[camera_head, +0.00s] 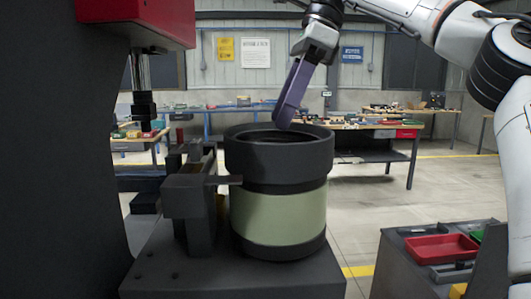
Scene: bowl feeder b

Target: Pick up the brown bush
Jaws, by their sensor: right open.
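My right gripper (284,120) comes down from the upper right on its white arm. Its purple-grey fingers point down and slightly left, with the tips just above or at the bowl's opening; I cannot tell how deep they reach. It is open. The bowl feeder (278,157) is a dark round bowl with a pale green band, standing on a dark base. No brown bush can be made out; the inside of the bowl is mostly hidden by its rim. My left gripper is not in view.
A dark machine column (60,150) with a red block (135,22) stands at the left. A dark bracket (190,197) adjoins the bowl. At the lower right a grey cart (400,262) holds a red tray (440,248). Workbenches (380,133) stand behind, beyond open floor.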

